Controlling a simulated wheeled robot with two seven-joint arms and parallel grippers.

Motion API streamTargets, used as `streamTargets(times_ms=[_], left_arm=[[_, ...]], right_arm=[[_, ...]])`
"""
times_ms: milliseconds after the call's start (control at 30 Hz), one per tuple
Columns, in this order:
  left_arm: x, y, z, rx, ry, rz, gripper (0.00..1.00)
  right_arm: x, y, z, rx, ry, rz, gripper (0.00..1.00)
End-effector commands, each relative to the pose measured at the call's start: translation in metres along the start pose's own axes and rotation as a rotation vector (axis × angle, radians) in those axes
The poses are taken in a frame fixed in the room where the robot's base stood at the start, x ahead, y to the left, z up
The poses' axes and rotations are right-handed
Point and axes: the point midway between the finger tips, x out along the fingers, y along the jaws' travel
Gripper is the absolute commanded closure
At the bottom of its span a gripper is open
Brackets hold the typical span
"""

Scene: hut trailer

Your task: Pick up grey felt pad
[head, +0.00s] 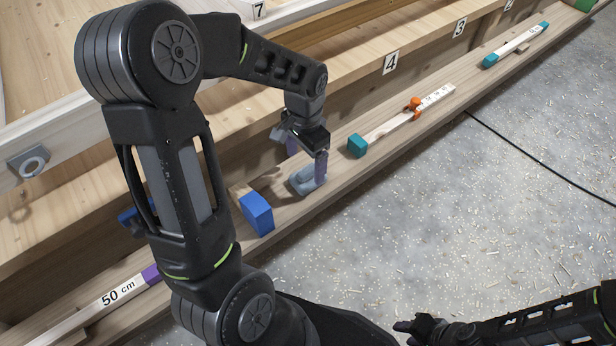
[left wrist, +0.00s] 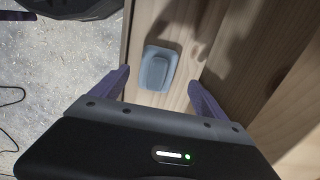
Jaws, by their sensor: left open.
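The grey felt pad (head: 304,181) lies on the wooden ledge in the head view, between a blue block and a teal block. In the left wrist view the pad (left wrist: 158,68) is a grey-blue rounded slab with a raised middle, lying on the wood. My left gripper (head: 306,164) is open above the pad, its purple fingers pointing down. In the left wrist view its fingers (left wrist: 157,82) stand apart on either side of the pad's near end, and nothing is between them in grip. My right arm shows at the lower right of the head view; its fingertips are not clear.
A blue block (head: 257,213) sits on the ledge left of the pad, a teal block (head: 357,145) to its right. Farther along lie an orange clamp (head: 415,106) and a teal-ended stick (head: 515,45). A 50 cm stick (head: 110,298) lies lower left. The speckled floor (head: 430,220) drops beyond the ledge.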

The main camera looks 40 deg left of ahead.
Motion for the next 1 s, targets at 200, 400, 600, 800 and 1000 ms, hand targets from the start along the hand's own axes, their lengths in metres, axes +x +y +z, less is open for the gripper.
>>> streamTargets(times_ms=[200, 400, 600, 800, 1000], left_arm=[[0.008, 0.001, -0.001, 0.001, -0.001, 0.001, 0.15], [0.038, 0.005, -0.004, 0.001, -0.003, 0.001, 0.15], [0.052, 0.005, -0.004, 0.0, 0.0, 0.001, 0.15], [0.052, 0.004, -0.004, 0.0, 0.001, 0.0, 0.15], [0.052, 0.004, -0.004, 0.0, 0.0, 0.0, 0.15]], right_arm=[[0.004, 0.001, 0.0, 0.0, 0.0, 0.0, 0.64], [0.014, 0.005, 0.0, 0.001, 0.0, 0.0, 0.64], [0.017, 0.007, 0.0, 0.002, 0.0, 0.0, 0.64], [0.016, 0.006, 0.0, 0.001, 0.0, 0.0, 0.64], [0.016, 0.006, 0.0, 0.001, 0.0, 0.0, 0.64]])
